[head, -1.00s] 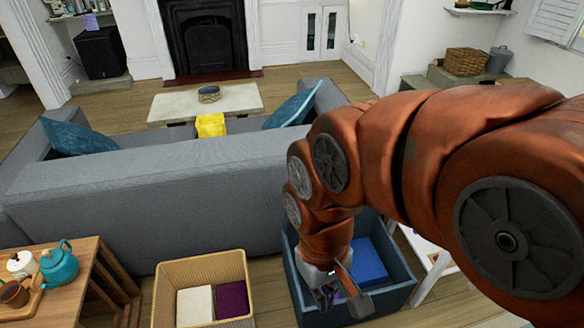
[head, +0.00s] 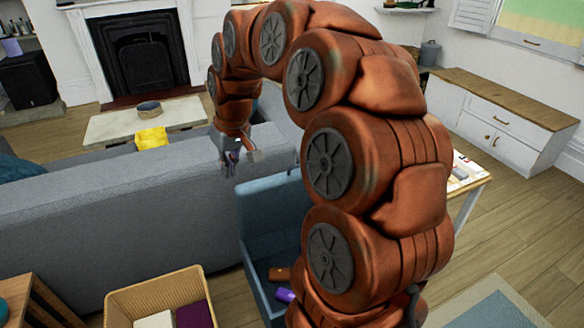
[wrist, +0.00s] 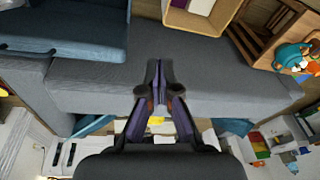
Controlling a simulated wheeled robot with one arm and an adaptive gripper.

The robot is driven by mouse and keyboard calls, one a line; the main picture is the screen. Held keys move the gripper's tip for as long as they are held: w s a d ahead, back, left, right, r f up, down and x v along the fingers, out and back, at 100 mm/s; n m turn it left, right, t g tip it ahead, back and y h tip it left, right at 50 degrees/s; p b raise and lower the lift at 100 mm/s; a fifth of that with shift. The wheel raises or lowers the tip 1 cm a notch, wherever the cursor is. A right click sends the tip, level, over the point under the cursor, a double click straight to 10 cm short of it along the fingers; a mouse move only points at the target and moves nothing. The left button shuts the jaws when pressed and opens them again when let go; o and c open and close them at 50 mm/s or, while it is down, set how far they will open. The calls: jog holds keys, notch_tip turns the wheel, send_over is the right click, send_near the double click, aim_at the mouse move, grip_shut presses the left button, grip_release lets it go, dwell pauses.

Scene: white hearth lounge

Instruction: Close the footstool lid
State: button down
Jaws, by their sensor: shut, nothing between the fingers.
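The blue-grey footstool (head: 258,292) stands behind the sofa, partly hidden by my arm in the head view. Its lid (head: 272,205) appears to stand up at the far side, against the sofa back, so the box is open. A brown item and a purple item lie inside. My gripper (head: 231,160) is shut and empty, above the sofa back and left of the lid's top edge, apart from it. In the wrist view, my fingers (wrist: 155,72) are together over the grey sofa, and blue-grey footstool surface (wrist: 75,32) shows at upper left.
The grey sofa (head: 130,215) runs behind the footstool. A tan basket (head: 125,297) stands to the left of the footstool, and a wooden table (head: 35,300) farther left. A white side table (head: 470,185) is on the right. Open floor lies at right.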

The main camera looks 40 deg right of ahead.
jog(key=w+d+f+m+t+b, duration=0.1)
jog(key=w+d+f, duration=0.15)
jog(key=d, duration=0.25)
jog(key=w+d+f+h+b, duration=0.1)
jog(key=w+d, duration=0.2)
jog(key=d, duration=0.2)
jog(key=w+d+f+m+t+b, duration=0.1)
jog(key=w+d, duration=0.1)
jog(key=d, duration=0.3)
jog(key=m+h+b, duration=0.1)
jog(key=b, duration=0.1)
send_over(293, 173)
notch_tip(293, 173, down, 3)
jog(key=x, duration=0.9)
jog(key=shift+s+d+f, duration=0.1)
jog(key=shift+s+f, duration=0.15)
jog(key=shift+f, duration=0.15)
jog(key=shift+s+a+f, duration=0.1)
jog(key=shift+s+a, duration=0.15)
jog(key=shift+s, duration=0.4)
jog(key=shift+s+a+f, duration=0.1)
jog(key=shift+s+a, duration=0.15)
jog(key=shift+s, duration=0.35)
jog(key=shift+s, duration=0.1)
